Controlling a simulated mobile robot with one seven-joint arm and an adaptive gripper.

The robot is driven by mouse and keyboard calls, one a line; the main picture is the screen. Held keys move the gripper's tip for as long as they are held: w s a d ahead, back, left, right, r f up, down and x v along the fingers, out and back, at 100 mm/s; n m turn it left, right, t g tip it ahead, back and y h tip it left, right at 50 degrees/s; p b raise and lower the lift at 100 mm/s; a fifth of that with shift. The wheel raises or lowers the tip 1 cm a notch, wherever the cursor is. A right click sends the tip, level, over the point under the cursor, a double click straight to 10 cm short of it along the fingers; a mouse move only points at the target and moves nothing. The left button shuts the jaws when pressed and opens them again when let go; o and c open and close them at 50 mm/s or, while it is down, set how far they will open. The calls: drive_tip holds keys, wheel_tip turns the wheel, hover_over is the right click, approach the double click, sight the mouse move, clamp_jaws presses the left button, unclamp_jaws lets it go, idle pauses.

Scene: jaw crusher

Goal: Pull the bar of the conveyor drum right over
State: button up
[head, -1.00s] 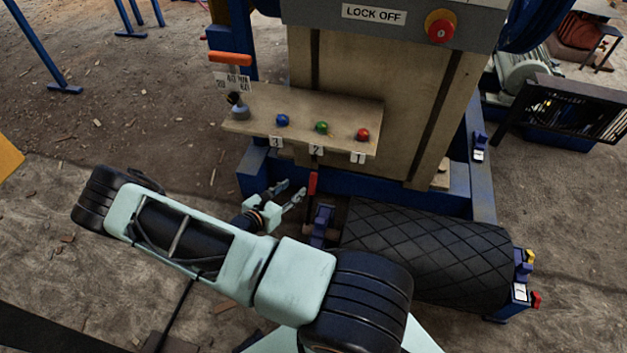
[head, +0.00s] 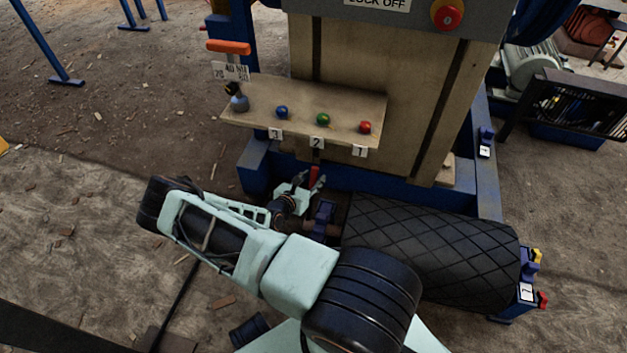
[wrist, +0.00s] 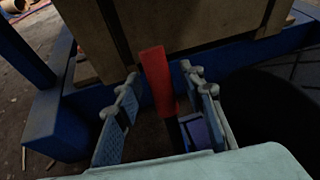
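The conveyor drum (head: 430,250) is a black roller with a diamond pattern, lying at the foot of the machine in the head view. A bar with a red grip (head: 314,174) stands up near the drum's left end. My gripper (head: 303,183) is at this bar, to the left of the drum. In the wrist view the red grip (wrist: 158,82) stands upright, tilted slightly left, between my two open fingers (wrist: 163,88). There is a clear gap to the left finger; the right finger is closer. I cannot tell whether it touches. The drum's dark side (wrist: 262,120) shows at the right.
A shelf (head: 345,105) with blue, green and red balls and number tags overhangs just above my gripper. An orange-handled lever (head: 229,47) stands at its left. The blue frame (head: 255,170) runs behind my gripper. The ground at left is open.

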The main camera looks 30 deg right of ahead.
drive_tip(key=shift+w+d+f, duration=0.2)
drive_tip(key=shift+w+d, duration=0.05)
drive_tip(key=shift+d, duration=0.15)
clamp_jaws()
